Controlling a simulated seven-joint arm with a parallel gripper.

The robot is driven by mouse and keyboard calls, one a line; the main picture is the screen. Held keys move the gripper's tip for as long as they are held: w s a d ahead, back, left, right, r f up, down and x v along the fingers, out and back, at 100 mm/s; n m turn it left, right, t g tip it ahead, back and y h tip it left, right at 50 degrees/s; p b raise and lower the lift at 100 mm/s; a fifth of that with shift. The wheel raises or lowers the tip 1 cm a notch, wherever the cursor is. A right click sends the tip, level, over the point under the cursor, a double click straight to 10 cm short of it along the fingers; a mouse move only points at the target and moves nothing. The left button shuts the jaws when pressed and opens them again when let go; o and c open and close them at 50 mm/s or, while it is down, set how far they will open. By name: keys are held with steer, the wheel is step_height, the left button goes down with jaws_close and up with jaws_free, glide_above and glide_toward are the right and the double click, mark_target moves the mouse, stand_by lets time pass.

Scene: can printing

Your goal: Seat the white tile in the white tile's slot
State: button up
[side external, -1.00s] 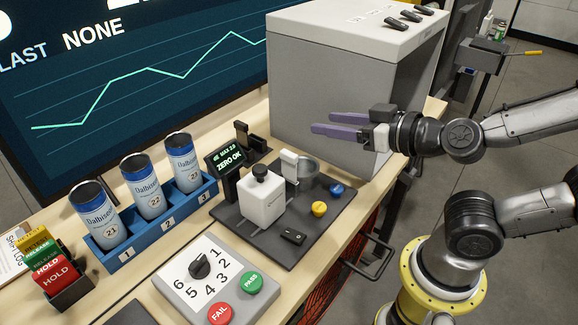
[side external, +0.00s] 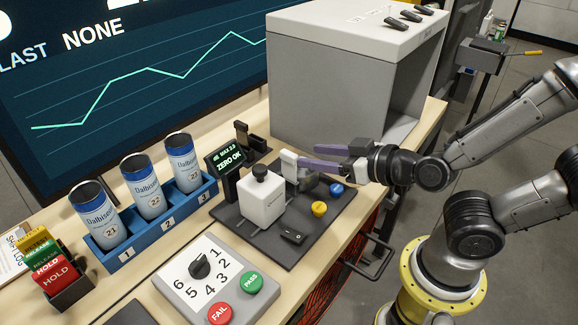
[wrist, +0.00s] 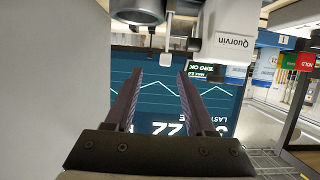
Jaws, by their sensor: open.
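A small upright white piece (side external: 289,166), which looks like the white tile, stands on the dark pad beside a grey round cup, behind the white instrument. It also shows in the wrist view (wrist: 168,54), in line with the gap between my fingertips. My gripper (side external: 305,155) is open and level, its purple fingers pointing left with their tips close to the white piece. I cannot tell whether they touch it. In the wrist view my gripper (wrist: 160,74) holds nothing. A dark upright holder (side external: 242,135) stands behind the readout; I cannot tell whether it is the tile's slot.
The white instrument (side external: 262,201) and the readout (side external: 228,158) stand close by on the dark pad (side external: 300,250). A large grey booth (side external: 320,95) is behind my gripper. Several cans sit in a blue rack (side external: 165,215) at left. A button panel (side external: 215,285) is in front.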

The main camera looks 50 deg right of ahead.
mark_target(281, 154)
steer(key=shift+a+x, duration=0.2)
steer(key=shift+x, duration=2.35)
steer(key=shift+a+x, duration=0.15)
steer(key=shift+x, duration=2.45)
jaws_close()
